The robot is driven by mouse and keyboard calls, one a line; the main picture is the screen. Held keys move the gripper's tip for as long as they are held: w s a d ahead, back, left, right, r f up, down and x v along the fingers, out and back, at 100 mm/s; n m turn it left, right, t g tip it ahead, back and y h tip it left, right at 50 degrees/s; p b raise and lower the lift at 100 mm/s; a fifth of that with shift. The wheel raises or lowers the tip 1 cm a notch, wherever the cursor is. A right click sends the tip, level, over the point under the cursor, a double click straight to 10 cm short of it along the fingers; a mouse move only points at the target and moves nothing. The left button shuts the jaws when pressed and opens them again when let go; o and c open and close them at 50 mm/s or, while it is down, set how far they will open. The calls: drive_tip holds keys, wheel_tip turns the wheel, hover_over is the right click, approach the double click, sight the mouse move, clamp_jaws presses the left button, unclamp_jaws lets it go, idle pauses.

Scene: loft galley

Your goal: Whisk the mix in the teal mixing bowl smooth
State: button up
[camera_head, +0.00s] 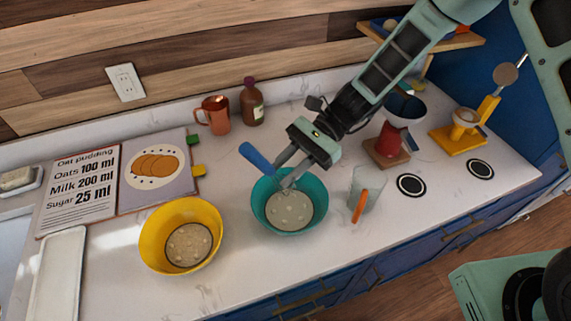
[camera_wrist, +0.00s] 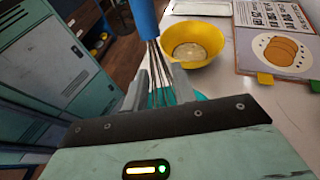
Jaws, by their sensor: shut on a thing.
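The teal mixing bowl (camera_head: 262,213) stands on the white counter and holds a pale mix (camera_head: 291,209) with several lighter round spots on it. My gripper (camera_head: 286,177) is above the bowl's back rim, shut on a whisk with a blue handle (camera_head: 258,158). The whisk is tilted, its handle pointing up and left. In the wrist view the whisk's wires (camera_wrist: 157,72) pass between my fingers, with a sliver of the teal bowl (camera_wrist: 200,96) behind. My fingers partly hide the whisk's lower end, so I cannot tell how deep it sits.
A yellow bowl (camera_head: 150,232) with a grainy mix stands left of the teal bowl. A clear cup (camera_head: 371,184) with an orange item is close on the right. An open recipe book (camera_head: 126,183), copper mug (camera_head: 215,115) and brown bottle (camera_head: 253,104) are behind. The front counter strip is clear.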

drive_tip(key=shift+f+b, duration=3.05)
drive_tip(key=shift+f, duration=2)
drive_tip(key=shift+w, duration=0.1)
